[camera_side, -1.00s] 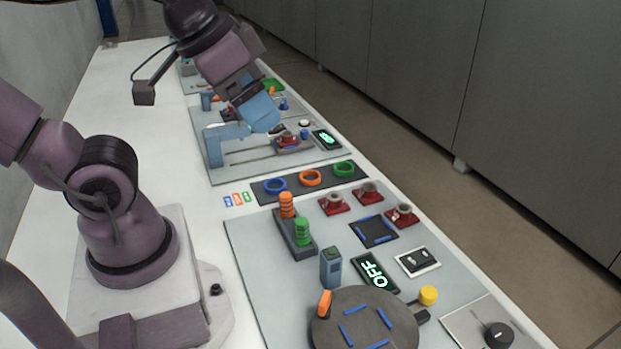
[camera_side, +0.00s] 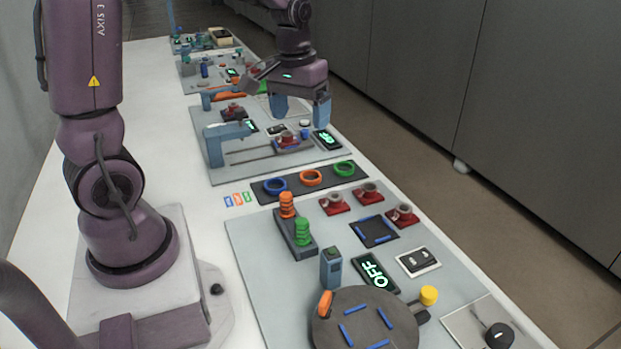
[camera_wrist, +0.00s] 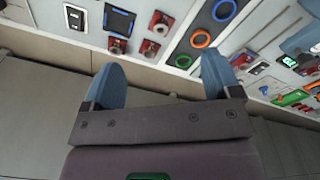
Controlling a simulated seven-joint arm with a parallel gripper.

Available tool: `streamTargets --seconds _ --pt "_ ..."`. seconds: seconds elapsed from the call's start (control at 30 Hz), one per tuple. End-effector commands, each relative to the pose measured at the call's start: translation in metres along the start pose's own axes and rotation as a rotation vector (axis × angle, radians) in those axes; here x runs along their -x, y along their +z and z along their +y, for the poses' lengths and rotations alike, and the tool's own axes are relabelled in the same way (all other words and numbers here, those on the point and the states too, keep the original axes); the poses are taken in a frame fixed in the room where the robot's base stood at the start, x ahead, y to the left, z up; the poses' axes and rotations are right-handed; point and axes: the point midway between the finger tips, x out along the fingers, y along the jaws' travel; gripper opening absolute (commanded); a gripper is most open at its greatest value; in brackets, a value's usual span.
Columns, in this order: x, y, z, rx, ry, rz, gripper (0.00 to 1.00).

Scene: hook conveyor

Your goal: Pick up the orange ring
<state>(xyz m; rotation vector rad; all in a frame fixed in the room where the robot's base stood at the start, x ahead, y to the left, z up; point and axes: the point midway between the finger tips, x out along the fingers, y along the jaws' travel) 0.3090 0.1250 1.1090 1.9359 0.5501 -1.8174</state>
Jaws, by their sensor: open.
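The orange ring (camera_side: 311,178) lies on a dark strip (camera_side: 327,186), between the blue ring (camera_side: 275,186) and the green ring (camera_side: 344,168). In the wrist view the orange ring (camera_wrist: 200,38) shows past my fingers, with the blue ring (camera_wrist: 224,10) and the green ring (camera_wrist: 183,61) in line with it. My gripper (camera_side: 301,112) is open and empty, with its blue fingers apart. It is above the far board, beyond the dark strip and well clear of the orange ring. In the wrist view my gripper (camera_wrist: 160,78) shows both fingers wide apart.
A near board holds orange and green coiled posts (camera_side: 287,205), several red bases (camera_side: 334,204), an OFF display (camera_side: 375,272) and a round turntable (camera_side: 364,325). The far board carries a blue hook-like frame (camera_side: 228,132) and a rail.

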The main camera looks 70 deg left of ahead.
Motion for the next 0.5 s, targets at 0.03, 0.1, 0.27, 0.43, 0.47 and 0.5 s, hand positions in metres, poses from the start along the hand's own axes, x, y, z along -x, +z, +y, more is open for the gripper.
streamTargets --seconds 0.03,0.1,0.27,0.43,0.47,0.5 --pt "-0.017 -0.017 -0.010 0.076 -0.011 -0.031 0.83" --pt "-0.037 -0.039 -0.024 0.185 -0.024 -0.060 0.83" --pt "-0.091 -0.084 -0.059 0.442 -0.057 -0.108 0.83" --pt "-0.138 -0.120 -0.090 0.690 -0.085 -0.112 0.83" --pt "-0.143 -0.127 -0.093 0.730 -0.087 -0.105 0.83" --pt "-0.147 -0.136 -0.096 0.784 -0.086 -0.092 0.83"
